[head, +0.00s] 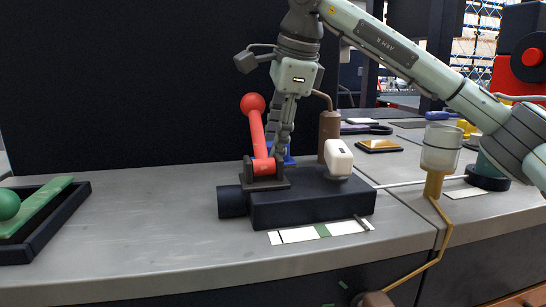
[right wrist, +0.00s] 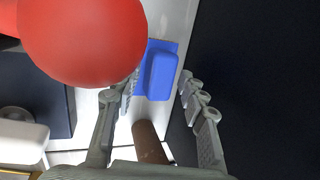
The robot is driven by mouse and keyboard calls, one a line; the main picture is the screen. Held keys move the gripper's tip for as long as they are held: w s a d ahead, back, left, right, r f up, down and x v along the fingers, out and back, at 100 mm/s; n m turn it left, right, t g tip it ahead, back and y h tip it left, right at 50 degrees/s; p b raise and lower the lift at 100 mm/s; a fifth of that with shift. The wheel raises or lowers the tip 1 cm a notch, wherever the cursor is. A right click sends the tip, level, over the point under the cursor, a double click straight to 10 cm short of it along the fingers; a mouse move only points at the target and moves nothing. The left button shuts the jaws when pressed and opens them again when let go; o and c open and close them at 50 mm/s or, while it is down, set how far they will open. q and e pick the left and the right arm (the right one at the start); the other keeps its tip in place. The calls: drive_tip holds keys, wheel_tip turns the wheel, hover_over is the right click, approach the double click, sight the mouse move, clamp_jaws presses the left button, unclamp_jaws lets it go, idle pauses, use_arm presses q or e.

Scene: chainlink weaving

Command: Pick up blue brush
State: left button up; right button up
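A blue block-like thing, likely the blue brush (right wrist: 162,75), lies on the grey counter behind a dark machine. In the head view only a bit of the blue thing (head: 289,160) shows; the machine, the red lever and my right gripper hide the rest. My right gripper (head: 279,143) points down just above it, behind the red lever. In the right wrist view the right gripper (right wrist: 160,88) is open, with its two fingers apart and the blue thing ahead between them, not clasped. Whether the fingers touch it I cannot tell. My left gripper is not in view.
The dark machine (head: 310,205) has a red ball-ended lever (head: 256,125) close to my right gripper; the red ball (right wrist: 82,35) fills much of the wrist view. A brown cylinder (head: 329,132) stands close by. A dark wall (head: 120,80) rises behind. The counter's left middle (head: 150,220) is clear.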

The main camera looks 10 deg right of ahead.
clamp_jaws()
drive_tip(key=shift+r, duration=0.15)
drive_tip(key=shift+r, duration=0.25)
wheel_tip(320, 180, up, 6)
drive_tip(key=shift+f+p, duration=0.1)
drive_tip(key=shift+p, duration=0.35)
wheel_tip(320, 180, up, 10)
drive_tip(key=shift+r+p, duration=0.25)
drive_tip(key=shift+p, duration=0.75)
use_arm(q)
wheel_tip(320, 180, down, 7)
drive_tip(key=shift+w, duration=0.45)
use_arm(e)
drive_tip(key=shift+r, duration=0.5)
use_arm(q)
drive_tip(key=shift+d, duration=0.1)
